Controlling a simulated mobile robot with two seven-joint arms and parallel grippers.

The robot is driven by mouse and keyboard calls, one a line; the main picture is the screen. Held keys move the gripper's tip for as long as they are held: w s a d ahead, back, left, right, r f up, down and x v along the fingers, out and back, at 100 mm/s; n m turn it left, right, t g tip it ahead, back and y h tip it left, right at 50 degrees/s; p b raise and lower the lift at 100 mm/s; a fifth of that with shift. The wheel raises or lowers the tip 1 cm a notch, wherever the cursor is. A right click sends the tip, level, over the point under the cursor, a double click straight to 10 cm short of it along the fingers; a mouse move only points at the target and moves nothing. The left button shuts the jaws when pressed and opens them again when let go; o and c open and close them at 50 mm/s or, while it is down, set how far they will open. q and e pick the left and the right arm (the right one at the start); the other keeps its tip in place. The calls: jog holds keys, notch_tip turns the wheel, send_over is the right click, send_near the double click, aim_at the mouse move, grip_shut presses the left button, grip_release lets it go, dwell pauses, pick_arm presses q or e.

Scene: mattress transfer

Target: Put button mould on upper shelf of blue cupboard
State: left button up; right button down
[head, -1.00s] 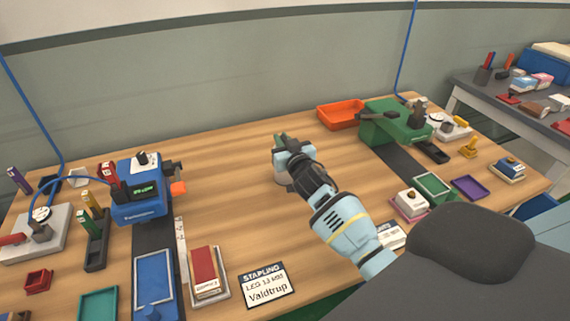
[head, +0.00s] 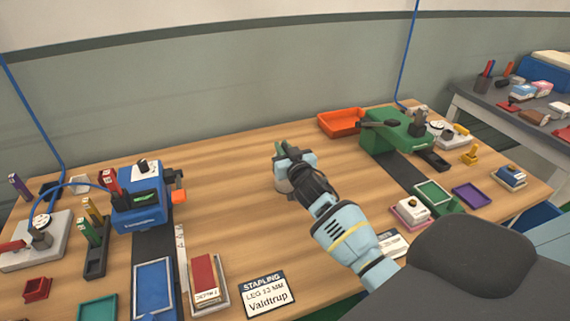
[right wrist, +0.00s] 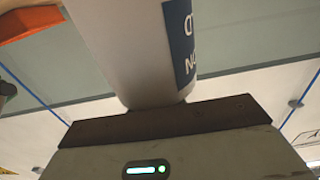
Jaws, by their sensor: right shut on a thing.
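My right gripper (head: 292,168) is over the middle of the wooden bench, shut on a pale, rounded container (head: 281,184) mostly hidden behind the jaws. In the right wrist view this container (right wrist: 125,45) is white and cylindrical, with a blue label whose lettering is cut off. I cannot tell whether it is the button mould, or whether it touches the bench. A small green part shows behind the gripper. My left gripper is not in view. A blue surface (head: 541,216) shows below the bench at the right; I cannot tell whether it is the blue cupboard.
A blue machine (head: 140,203) stands at the left and a green one (head: 398,132) at the back right. An orange tray (head: 340,122) lies at the back. A stapling card (head: 268,294) lies at the front. Bare bench surrounds the gripper. A grey table (head: 512,108) stands beyond.

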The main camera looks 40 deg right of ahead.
jog(key=shift+r, duration=0.25)
